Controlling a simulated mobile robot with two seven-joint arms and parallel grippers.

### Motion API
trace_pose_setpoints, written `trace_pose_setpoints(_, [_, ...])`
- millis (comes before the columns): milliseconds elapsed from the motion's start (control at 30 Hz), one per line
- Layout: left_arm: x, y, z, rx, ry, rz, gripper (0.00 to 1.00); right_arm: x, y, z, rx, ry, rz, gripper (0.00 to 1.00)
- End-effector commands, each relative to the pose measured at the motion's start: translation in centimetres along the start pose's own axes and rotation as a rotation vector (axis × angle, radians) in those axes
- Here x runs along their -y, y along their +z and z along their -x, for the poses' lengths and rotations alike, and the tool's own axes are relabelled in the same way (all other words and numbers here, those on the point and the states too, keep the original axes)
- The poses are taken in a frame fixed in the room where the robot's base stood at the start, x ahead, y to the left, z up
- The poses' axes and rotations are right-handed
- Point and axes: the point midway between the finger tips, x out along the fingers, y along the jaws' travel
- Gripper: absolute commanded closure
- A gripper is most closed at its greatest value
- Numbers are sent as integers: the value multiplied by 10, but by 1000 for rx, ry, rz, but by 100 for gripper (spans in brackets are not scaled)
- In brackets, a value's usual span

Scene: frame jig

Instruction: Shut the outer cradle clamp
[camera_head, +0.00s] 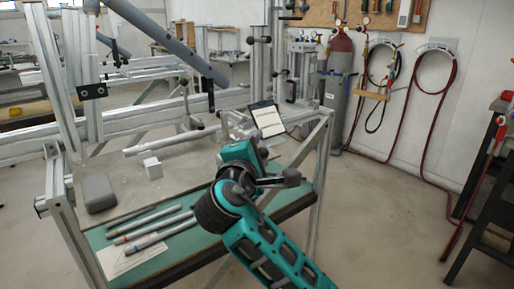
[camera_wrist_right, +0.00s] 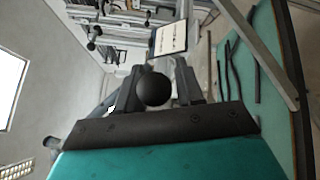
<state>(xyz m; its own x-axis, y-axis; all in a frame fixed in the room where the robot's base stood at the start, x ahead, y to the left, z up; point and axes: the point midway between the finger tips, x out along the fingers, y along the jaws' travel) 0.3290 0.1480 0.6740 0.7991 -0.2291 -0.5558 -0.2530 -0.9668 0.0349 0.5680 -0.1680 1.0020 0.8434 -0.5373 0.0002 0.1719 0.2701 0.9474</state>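My right gripper (camera_head: 290,178) is above the right end of the jig bench, on the near side of its metal frame. In the right wrist view its two dark fingers (camera_wrist_right: 155,90) stand apart, with a round black knob (camera_wrist_right: 155,89) showing between them. I cannot tell whether they touch it. A grey tube (camera_head: 165,38) slopes across the jig at the upper left, with a black-handled clamp part (camera_head: 211,95) at its lower end. I cannot tell which clamp is the outer cradle clamp, or whether it is open. My left gripper is not in view.
A tablet-like panel (camera_head: 268,119) stands behind my right gripper. Several loose tubes (camera_head: 150,226) lie on the green lower shelf (camera_head: 175,255). A grey case (camera_head: 98,193) and a white block (camera_head: 152,168) sit on the bench top. Open floor (camera_head: 385,215) lies to the right.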

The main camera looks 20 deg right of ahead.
Motion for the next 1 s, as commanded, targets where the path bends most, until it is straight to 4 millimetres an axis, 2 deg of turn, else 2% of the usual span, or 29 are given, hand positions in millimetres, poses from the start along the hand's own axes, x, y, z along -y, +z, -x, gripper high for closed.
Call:
trace_pose_setpoints(33, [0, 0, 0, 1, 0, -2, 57, 0, 0, 0, 0, 0, 0, 67])
trace_pose_setpoints(400, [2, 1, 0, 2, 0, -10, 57, 0, 0, 0, 2, -1, 0, 100])
trace_pose_setpoints(867, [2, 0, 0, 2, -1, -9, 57, 0, 3, -1, 8, -2, 0, 100])
trace_pose_setpoints(1000, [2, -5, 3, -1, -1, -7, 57, -3, 2, -4, 8, -9, 9, 100])
